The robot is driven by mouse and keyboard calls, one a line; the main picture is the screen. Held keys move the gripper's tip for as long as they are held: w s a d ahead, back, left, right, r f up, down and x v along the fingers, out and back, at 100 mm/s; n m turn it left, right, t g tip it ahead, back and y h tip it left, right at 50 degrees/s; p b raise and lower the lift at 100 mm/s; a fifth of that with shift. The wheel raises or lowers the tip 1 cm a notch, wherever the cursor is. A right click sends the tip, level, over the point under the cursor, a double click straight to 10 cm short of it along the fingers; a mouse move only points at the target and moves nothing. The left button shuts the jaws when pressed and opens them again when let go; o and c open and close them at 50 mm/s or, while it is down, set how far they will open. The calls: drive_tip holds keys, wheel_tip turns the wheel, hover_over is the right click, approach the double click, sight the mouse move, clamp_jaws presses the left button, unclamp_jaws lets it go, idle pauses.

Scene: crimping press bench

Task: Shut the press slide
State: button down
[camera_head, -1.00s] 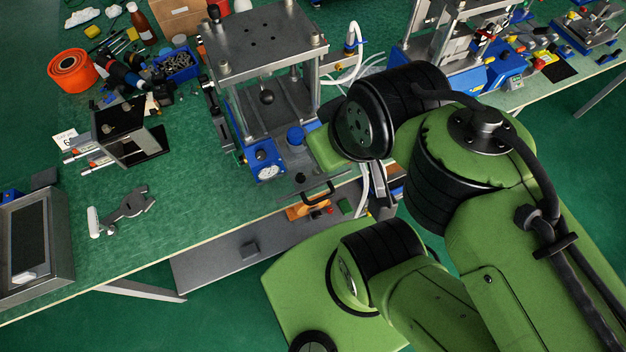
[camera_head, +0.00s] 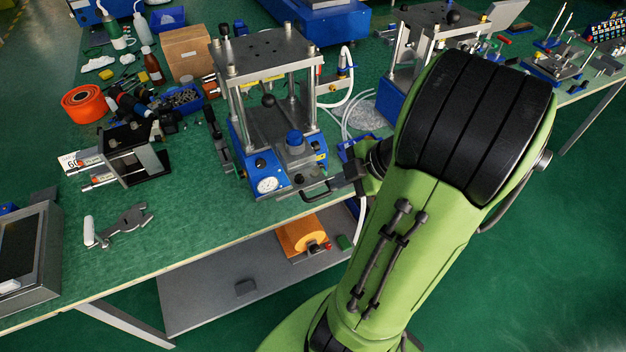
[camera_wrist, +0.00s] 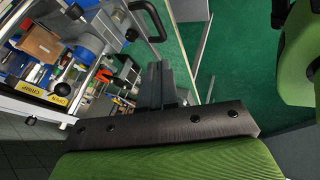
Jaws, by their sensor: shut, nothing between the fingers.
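The crimping press (camera_head: 262,50) stands near the bench's front edge, with a blue base and steel posts. Its slide (camera_head: 298,172) juts from the front, carrying a black U-shaped handle (camera_head: 316,194). The handle also shows in the wrist view (camera_wrist: 149,22), beyond my fingertips. My gripper (camera_head: 340,184) is shut and empty, at the right end of the handle. In the wrist view its fingers (camera_wrist: 158,68) lie together, pointing towards the handle. I cannot tell whether they touch it. My arm's links hide part of the bench right of the press.
A second press (camera_head: 425,25) stands right. White tubing (camera_head: 350,95) loops between the presses.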

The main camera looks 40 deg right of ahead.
drive_tip(key=w+f, duration=0.1)
drive_tip(key=w, duration=0.1)
drive_tip(key=w+f, duration=0.3)
drive_tip(key=shift+w+a+f, duration=0.25)
drive_tip(key=shift+w+a, duration=0.1)
drive_tip(key=shift+w, duration=0.05)
drive_tip(key=shift+w+d, duration=0.15)
drive_tip(key=shift+w, duration=0.35)
